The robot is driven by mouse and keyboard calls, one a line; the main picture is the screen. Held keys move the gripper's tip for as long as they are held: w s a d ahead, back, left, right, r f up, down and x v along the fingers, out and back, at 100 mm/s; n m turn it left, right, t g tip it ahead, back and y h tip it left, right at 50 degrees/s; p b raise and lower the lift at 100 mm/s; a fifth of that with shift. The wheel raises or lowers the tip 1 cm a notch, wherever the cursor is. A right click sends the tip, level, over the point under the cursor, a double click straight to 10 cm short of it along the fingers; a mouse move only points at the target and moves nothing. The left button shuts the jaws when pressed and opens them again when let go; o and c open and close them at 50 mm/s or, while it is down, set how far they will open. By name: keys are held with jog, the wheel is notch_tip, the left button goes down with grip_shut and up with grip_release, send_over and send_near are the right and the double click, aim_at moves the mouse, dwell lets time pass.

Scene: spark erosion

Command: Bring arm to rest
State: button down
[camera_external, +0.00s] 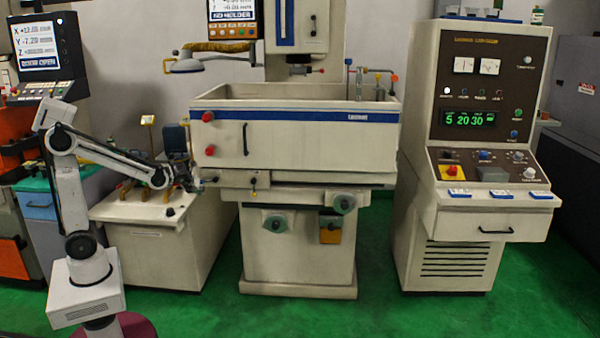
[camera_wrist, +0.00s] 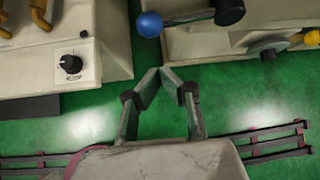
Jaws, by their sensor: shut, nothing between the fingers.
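My arm stands at the left in the external view, with its white base low and its forearm reaching right. My gripper (camera_external: 195,185) is at the end of it, beside the left edge of the erosion machine (camera_external: 250,160); it is small and partly lost against the background there. In the wrist view my gripper (camera_wrist: 174,74) has its two grey fingers closed to a point over the green floor (camera_wrist: 180,110). It is shut and holds nothing.
A low cream cabinet (camera_external: 150,245) stands left of the machine. A control cabinet (camera_external: 475,160) stands at the right. In the wrist view, a blue ball knob (camera_wrist: 149,25) and a black dial (camera_wrist: 71,64) lie ahead of the fingers. Green floor is clear in front.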

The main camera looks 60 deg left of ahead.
jog(key=p+v, duration=0.2)
jog(key=v, duration=0.5)
jog(key=s+d+r+n+h+p, duration=0.1)
jog(key=s+d+n+h+p, duration=0.2)
jog(key=s+n, duration=0.7)
jog(key=s+d+r+n+t+h+p, duration=0.1)
jog(key=s+d+n+h+p, duration=0.2)
jog(key=s+d+n, duration=0.5)
jog(key=s+n, duration=0.2)
jog(key=n, duration=0.4)
jog(key=shift+r+t+h, duration=0.3)
jog(key=shift+r+h, duration=0.05)
jog(key=shift+h, duration=0.05)
jog(key=c, duration=2.5)
grip_release()
